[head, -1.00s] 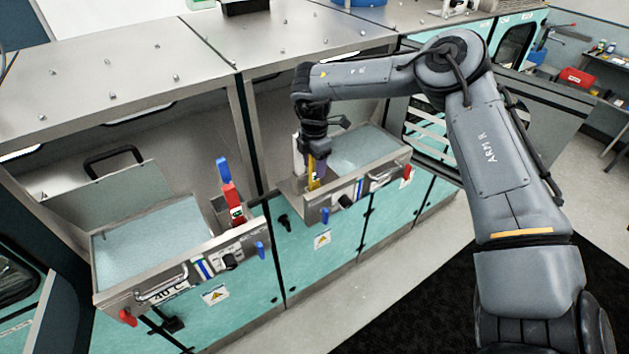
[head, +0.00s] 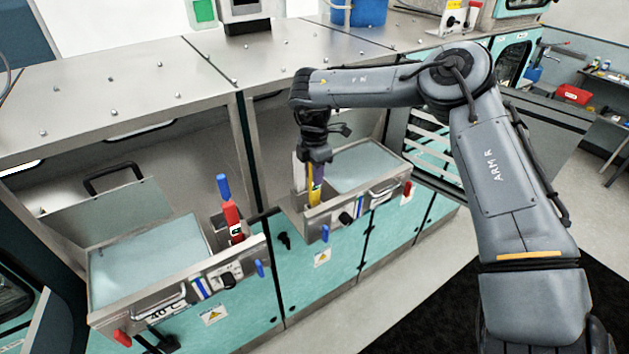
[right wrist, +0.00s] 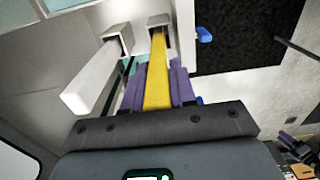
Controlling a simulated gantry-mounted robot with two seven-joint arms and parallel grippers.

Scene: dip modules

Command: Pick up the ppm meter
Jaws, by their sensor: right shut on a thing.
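A slim yellow device (head: 316,196), which I take as the ppm meter, stands upright in the left end of the right-hand tank. My right gripper (head: 318,178) comes down on it from above and is shut on it. In the right wrist view the yellow device (right wrist: 157,84) lies between my purple fingers (right wrist: 157,92). Its far end reaches a pale square holder (right wrist: 158,20). I cannot tell whether it is still inside that holder. A red device with a blue top (head: 232,215) stands in the left-hand tank. My left gripper is out of view.
The right-hand tank (head: 355,205) has metal walls, a front handle and blue and red knobs. The left-hand tank (head: 225,258) stands beside it. A metal hood (head: 285,48) overhangs behind. A pale bar (right wrist: 88,85) runs close beside my fingers.

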